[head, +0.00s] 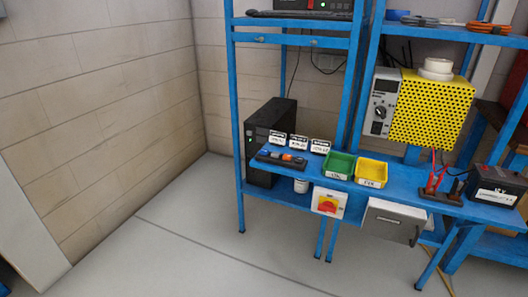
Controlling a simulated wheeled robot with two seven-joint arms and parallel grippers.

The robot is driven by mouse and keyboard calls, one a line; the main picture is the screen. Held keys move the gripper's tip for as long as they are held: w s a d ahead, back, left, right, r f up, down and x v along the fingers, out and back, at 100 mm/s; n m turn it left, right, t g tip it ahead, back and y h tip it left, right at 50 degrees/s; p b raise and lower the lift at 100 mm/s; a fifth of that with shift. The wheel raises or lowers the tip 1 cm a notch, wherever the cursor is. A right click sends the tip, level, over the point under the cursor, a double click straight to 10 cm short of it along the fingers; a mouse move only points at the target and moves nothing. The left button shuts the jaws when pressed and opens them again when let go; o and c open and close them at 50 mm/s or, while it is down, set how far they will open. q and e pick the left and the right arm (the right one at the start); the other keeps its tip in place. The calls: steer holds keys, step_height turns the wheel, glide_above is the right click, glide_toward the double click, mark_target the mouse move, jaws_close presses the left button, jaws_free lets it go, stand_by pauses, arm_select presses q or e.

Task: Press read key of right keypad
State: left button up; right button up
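A dark strip (264,158) with small blue, orange and pale blocks or keys lies near the left front edge of the blue bench. Behind it stand three small white-and-black labelled pieces: a left one (277,137), a middle one (298,142) and a right one (320,146). They are too small to read, and I cannot tell which thing is the right keypad or where its read key is. Neither of my grippers is in view.
Green (339,165) and yellow (371,172) bins sit on the blue bench (408,188). A black battery (498,184) stands at right. The floor (185,235) in front is clear.

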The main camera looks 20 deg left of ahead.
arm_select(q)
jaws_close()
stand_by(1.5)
